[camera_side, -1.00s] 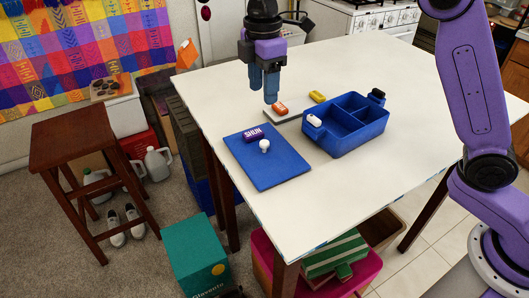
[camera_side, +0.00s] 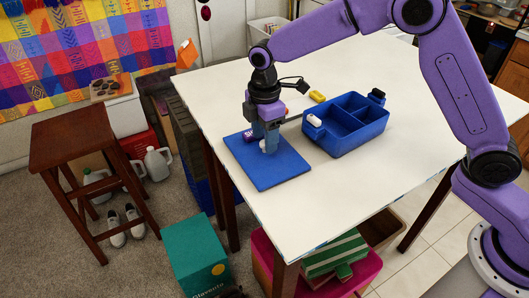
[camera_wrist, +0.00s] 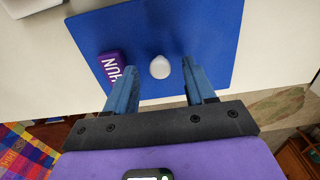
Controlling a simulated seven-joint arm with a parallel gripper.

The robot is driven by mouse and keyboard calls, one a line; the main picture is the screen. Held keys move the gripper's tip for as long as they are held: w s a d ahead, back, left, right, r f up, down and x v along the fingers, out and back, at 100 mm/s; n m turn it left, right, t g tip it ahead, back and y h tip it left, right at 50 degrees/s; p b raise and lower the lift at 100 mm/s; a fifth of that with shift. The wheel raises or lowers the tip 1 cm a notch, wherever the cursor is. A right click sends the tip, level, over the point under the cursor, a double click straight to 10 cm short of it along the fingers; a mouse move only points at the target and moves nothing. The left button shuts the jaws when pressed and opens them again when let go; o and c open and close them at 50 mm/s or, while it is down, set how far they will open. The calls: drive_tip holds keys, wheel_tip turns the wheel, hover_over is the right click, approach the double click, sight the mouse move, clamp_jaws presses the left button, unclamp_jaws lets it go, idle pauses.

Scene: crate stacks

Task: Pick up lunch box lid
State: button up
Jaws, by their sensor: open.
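The lunch box lid (camera_side: 283,174) is a flat blue panel lying on the white table, with a white round knob on it. In the wrist view the lid (camera_wrist: 205,30) fills the upper middle and the knob (camera_wrist: 160,67) sits between my fingers. My gripper (camera_side: 266,148) is low over the lid; in the wrist view my gripper (camera_wrist: 165,85) is open, with a blue finger on each side of the knob and gaps to both. A purple block with white letters (camera_wrist: 116,68) lies on the lid beside the left finger. The side view mostly hides the knob.
The blue lunch box (camera_side: 343,146), open with compartments, stands to the right of the lid. A white piece (camera_side: 314,120) is at its left rim. A yellow block (camera_side: 318,96) lies behind it.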

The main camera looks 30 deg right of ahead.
drive_tip(key=shift+f, duration=0.55)
clamp_jaws()
drive_tip(key=shift+r, duration=0.2)
